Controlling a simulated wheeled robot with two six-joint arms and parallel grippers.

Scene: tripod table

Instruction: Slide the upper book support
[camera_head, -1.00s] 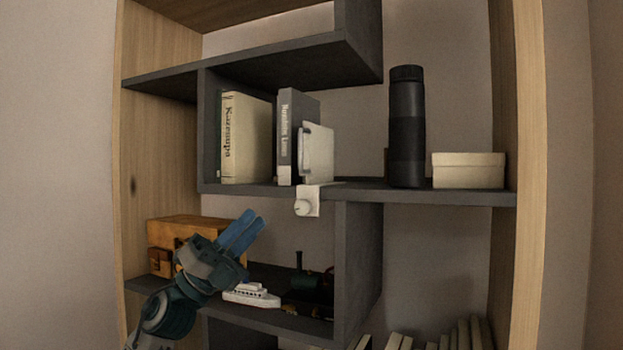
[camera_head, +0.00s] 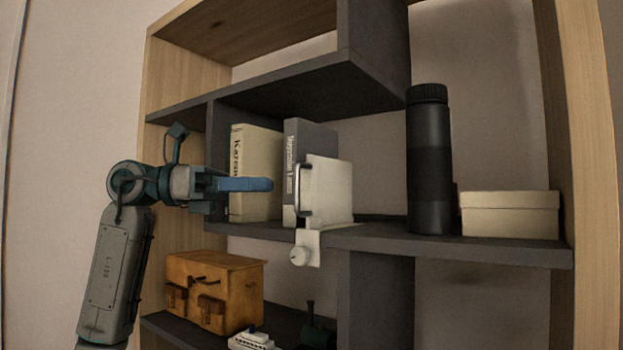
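The upper book support (camera_head: 332,187) is a white upright plate with a metal handle on its left edge. Its bracket hangs over the front of the shelf and carries a round white knob (camera_head: 300,257). A grey book (camera_head: 290,172) stands at its left, with a cream book (camera_head: 255,150) further left. My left gripper (camera_head: 270,184) has blue fingers pointing right, in front of the books and left of the handle, with a small gap in the picture. The fingers overlap edge-on, so their opening is hidden.
A black bottle (camera_head: 429,160) and a cream box (camera_head: 510,214) stand right of the support on the same dark shelf (camera_head: 470,250). Below are a brown case (camera_head: 225,285) and a white toy ship (camera_head: 252,341). A shelf panel hangs above.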

